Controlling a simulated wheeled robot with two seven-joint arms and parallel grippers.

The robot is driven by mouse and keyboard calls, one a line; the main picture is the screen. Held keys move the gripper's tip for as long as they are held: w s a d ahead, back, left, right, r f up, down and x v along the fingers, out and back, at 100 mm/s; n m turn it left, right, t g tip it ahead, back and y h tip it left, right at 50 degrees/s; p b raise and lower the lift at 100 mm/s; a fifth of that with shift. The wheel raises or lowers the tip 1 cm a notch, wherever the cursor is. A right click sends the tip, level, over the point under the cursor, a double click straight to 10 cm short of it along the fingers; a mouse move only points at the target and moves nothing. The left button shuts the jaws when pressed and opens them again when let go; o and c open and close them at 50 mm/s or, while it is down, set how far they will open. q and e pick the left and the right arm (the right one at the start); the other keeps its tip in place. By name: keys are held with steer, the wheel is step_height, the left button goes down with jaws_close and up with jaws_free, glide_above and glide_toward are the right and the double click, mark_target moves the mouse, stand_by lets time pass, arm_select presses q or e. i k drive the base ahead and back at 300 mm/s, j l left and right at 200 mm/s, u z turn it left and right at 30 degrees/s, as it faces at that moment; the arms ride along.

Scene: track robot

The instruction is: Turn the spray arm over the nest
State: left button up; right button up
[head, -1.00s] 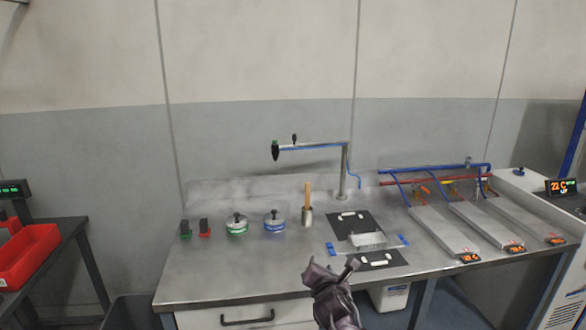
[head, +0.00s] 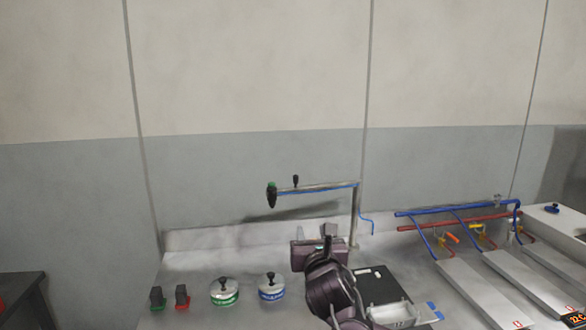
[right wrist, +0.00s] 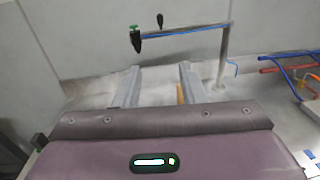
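The spray arm (head: 320,188) is a horizontal bar with a blue hose on an upright post at the back of the steel bench. It points left, with a dark nozzle at its free end and a small black knob on top. It also shows in the right wrist view (right wrist: 185,31). A clear tray (head: 392,315), which looks like the nest, sits by a black mat in front of the post, partly behind my arm. My right gripper (head: 316,234) is open and empty, below the spray arm and apart from it. Its fingers (right wrist: 158,88) point toward the wall. My left gripper is not in view.
Two lidded pots (head: 224,293) (head: 271,287) and green and red switches (head: 157,298) (head: 182,297) stand at the left. Blue and red pipes (head: 460,209) with metal channels are at the right. The wall (head: 250,150) is close behind.

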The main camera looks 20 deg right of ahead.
mark_target(272, 194)
steer(key=i+l, duration=0.25)
steer(key=i, duration=0.2)
steer(key=i+l, duration=0.2)
steer(key=i, duration=0.25)
